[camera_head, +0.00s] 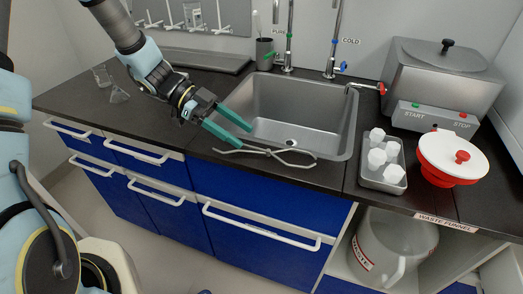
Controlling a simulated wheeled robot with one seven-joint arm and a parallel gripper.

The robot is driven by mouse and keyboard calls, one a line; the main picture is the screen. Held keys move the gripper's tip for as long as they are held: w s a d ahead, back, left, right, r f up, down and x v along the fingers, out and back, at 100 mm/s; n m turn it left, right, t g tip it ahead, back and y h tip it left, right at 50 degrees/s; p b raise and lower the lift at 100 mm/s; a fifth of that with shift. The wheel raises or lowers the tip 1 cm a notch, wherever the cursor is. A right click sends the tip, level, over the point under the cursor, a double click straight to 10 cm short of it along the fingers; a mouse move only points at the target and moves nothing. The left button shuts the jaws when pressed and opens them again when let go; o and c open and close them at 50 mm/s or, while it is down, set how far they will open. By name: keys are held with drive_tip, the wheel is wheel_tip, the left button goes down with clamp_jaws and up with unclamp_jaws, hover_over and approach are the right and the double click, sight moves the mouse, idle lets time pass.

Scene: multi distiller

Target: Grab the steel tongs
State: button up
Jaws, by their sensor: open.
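The steel tongs (268,153) lie on the dark counter along the front edge of the sink. Their crossed, looped part is to the right and their long arms reach left. My gripper (243,136) has two green fingers, spread apart and empty. It comes in from the upper left, and its fingertips are just above and beside the left part of the tongs. I cannot tell from this one view whether the fingers touch the tongs.
The steel sink (345,110) is right behind the tongs. A metal tray (366,178) with several white pieces stands to the right. A red and white funnel (450,158) and a steel distiller (440,85) are farther right. The left counter holds small glassware (119,95).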

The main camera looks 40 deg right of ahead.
sight(262, 148)
drive_tip(key=shift+p+x, duration=0.8)
drive_tip(key=shift+x, duration=2.3)
drive_tip(key=shift+c, duration=0.4)
clamp_jaws()
